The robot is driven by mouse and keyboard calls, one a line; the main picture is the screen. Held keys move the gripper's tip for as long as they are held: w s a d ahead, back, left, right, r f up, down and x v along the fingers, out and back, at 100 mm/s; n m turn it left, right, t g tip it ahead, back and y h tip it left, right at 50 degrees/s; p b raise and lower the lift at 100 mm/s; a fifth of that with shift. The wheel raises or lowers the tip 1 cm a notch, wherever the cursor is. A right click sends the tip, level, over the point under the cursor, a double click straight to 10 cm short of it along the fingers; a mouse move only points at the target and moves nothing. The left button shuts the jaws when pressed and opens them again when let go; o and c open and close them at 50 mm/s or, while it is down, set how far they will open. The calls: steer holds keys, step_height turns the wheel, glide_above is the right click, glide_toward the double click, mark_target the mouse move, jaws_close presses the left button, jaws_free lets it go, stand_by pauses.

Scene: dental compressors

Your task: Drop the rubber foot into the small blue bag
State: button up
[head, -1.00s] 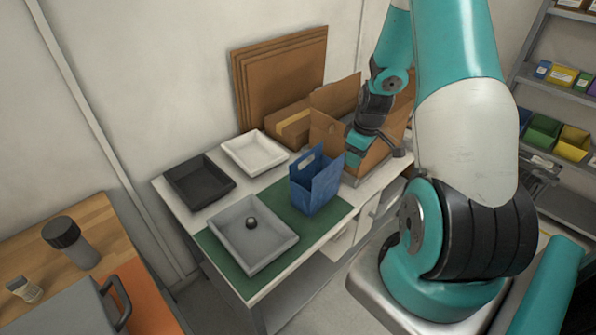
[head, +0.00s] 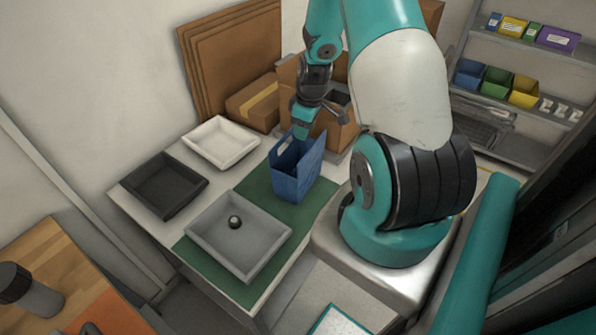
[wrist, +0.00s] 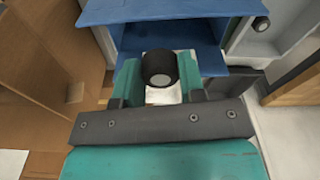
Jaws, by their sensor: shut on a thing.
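The rubber foot (wrist: 158,70) is a short black cylinder with a pale grey end, held between the teal fingers of my gripper (wrist: 158,84) in the wrist view. In the head view my gripper (head: 302,124) is at the top of the small blue bag, on its far side, and the foot is hidden there. The blue bag (head: 295,182) stands upright and open on the green mat. In the wrist view the bag (wrist: 170,38) lies just beyond the fingertips. I cannot tell whether the foot is over its opening.
A grey tray (head: 212,243) with a small dark round piece (head: 235,222) sits at the front of the green mat (head: 325,200). A black tray (head: 165,180) and a white tray (head: 225,140) stand to the left. A cardboard box (head: 335,127) is close behind my gripper.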

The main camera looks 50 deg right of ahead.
steer(key=shift+f, duration=0.8)
steer(key=o, duration=1)
steer(key=shift+s, duration=0.1)
steer(key=r+b, duration=0.1)
steer(key=r, duration=0.4)
steer(key=s+r+b, duration=0.1)
steer(key=r, duration=0.5)
steer(key=s+r+b, duration=0.1)
steer(key=r+b, duration=0.1)
steer(key=r, duration=0.4)
steer(key=shift+d+r, duration=0.2)
steer(key=shift+d, duration=0.15)
